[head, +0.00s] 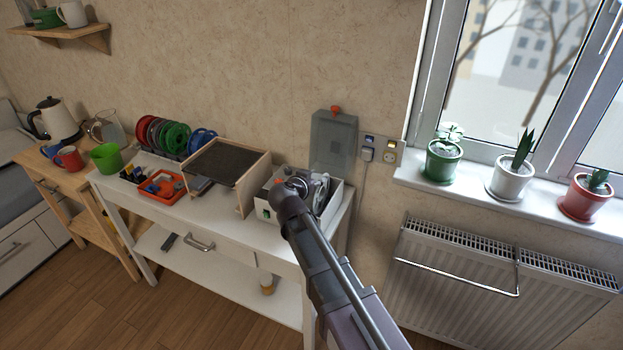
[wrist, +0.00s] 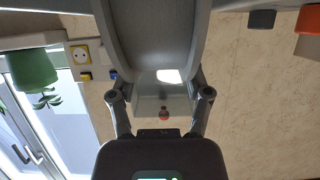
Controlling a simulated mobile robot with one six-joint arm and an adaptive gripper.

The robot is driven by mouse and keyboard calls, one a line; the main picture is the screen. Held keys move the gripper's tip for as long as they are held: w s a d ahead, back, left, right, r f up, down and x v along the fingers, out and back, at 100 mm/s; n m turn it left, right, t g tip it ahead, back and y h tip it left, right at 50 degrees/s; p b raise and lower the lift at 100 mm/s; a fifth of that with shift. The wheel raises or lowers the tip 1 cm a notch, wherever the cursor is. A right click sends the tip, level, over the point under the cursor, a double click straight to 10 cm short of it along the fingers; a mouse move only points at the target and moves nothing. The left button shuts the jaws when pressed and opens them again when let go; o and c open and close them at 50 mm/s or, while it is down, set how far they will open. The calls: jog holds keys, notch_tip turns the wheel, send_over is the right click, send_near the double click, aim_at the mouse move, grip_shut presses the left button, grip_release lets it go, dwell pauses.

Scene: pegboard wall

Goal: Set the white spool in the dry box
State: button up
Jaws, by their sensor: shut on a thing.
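The dry box (head: 253,203) is a white open-topped box at the right end of the white table. Its grey see-through lid (head: 334,143) with an orange knob stands up behind it. My gripper (head: 301,185) is over the box's opening, coming in from the front right. In the wrist view it is shut on the white spool (wrist: 150,30), which looks grey in shade between the two fingers. In the head view part of the spool (head: 321,186) shows just past my gripper. My arm hides part of the box, so I cannot tell whether the spool touches its floor.
A dark-topped wooden stand (head: 228,163) is close left of the box. Further left are an orange-red tray (head: 162,187), several coloured spools (head: 176,138) and a green cup (head: 106,157). The wall with sockets (head: 383,148) is behind; a radiator (head: 480,290) and windowsill pots are to the right.

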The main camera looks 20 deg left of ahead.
jog(key=o, duration=1.4)
jog(key=shift+c, duration=0.2)
jog(key=shift+s, duration=0.1)
